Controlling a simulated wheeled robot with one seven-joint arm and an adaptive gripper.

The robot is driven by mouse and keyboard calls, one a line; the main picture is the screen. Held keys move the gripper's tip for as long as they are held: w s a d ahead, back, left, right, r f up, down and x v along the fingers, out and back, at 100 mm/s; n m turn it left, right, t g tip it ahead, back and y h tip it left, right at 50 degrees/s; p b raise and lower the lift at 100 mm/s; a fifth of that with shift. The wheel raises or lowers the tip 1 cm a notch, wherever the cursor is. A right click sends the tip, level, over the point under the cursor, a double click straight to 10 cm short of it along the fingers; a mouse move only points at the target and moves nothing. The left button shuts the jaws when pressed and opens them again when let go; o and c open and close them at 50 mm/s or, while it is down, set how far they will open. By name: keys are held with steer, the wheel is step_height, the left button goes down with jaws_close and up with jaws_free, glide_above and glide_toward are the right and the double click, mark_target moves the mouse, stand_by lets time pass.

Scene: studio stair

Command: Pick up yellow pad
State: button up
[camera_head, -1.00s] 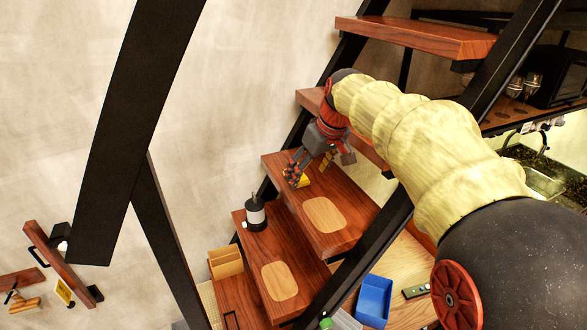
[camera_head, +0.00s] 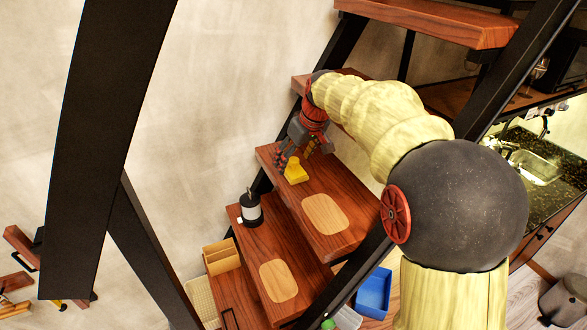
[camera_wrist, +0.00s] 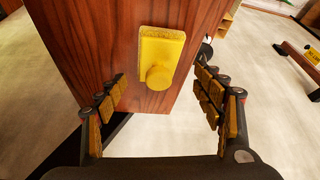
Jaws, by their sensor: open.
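The yellow pad (camera_head: 296,171) lies on a wooden stair tread (camera_head: 346,190), close to its wall-side end. In the wrist view the pad (camera_wrist: 162,50) is a flat yellow rectangle with a round knob (camera_wrist: 159,77) on top, near the tread's end edge. My gripper (camera_head: 296,160) is just beside the pad in the head view. In the wrist view its two fingers stand wide apart, with yellow inner pads, and nothing is between them. The yellow pad shows beyond the fingertips (camera_wrist: 160,85), roughly midway between them, and is apart from them.
A light wooden mat (camera_head: 325,214) lies on the same tread. The tread below holds a dark-and-white canister (camera_head: 251,210) and another mat (camera_head: 279,281). A black stair stringer (camera_head: 345,275) runs along the right side. A blue bin (camera_head: 374,293) stands lower right.

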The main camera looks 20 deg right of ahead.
steer(key=shift+x, duration=0.85)
steer(key=c, duration=1.1)
steer(key=shift+c, duration=0.6)
